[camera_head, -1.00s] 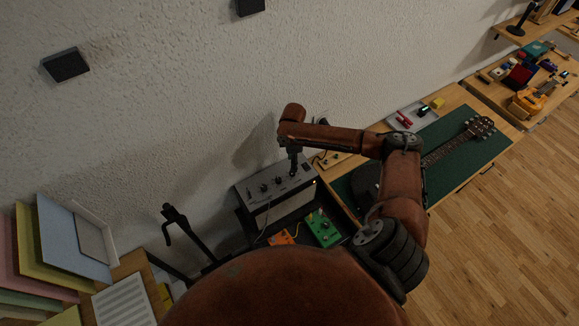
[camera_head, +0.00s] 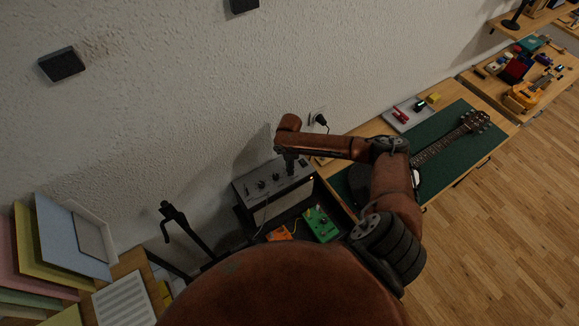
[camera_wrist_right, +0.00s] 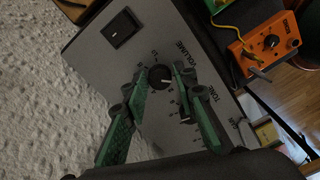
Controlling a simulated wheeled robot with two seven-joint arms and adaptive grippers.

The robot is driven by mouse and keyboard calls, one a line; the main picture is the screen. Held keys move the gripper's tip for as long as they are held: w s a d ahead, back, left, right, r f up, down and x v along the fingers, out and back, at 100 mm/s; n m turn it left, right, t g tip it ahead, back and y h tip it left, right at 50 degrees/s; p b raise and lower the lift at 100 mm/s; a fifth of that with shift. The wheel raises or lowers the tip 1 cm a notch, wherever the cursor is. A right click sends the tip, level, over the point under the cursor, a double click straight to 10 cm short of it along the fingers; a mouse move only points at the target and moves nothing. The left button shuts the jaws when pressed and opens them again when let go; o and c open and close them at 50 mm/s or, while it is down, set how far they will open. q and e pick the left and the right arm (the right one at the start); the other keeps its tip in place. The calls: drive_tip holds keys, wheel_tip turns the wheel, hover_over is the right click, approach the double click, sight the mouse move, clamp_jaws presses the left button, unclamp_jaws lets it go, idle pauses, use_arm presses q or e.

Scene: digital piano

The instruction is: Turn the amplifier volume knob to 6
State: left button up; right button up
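The amplifier (camera_head: 252,189) is a grey-topped box with knobs along its panel, below the wall in the head view. In the right wrist view, its grey panel (camera_wrist_right: 118,68) carries the printed words VOLUME and TONE. The black volume knob (camera_wrist_right: 160,78) has a light pointer line; I cannot read its exact setting. My right gripper (camera_head: 290,168) reaches down over the amplifier's right part. In the wrist view, its green-padded fingers (camera_wrist_right: 160,76) stand on both sides of the volume knob, with small gaps showing. My left gripper is out of view.
A black rocker switch (camera_wrist_right: 122,28) sits beside the volume knob. A green pedal (camera_head: 320,225) and an orange pedal (camera_head: 279,234) lie in front of the amplifier. A black stand (camera_head: 180,230) is at left. A guitar (camera_head: 440,147) lies on the green mat at right.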

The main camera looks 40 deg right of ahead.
drive_tip(key=c, duration=0.3)
clamp_jaws()
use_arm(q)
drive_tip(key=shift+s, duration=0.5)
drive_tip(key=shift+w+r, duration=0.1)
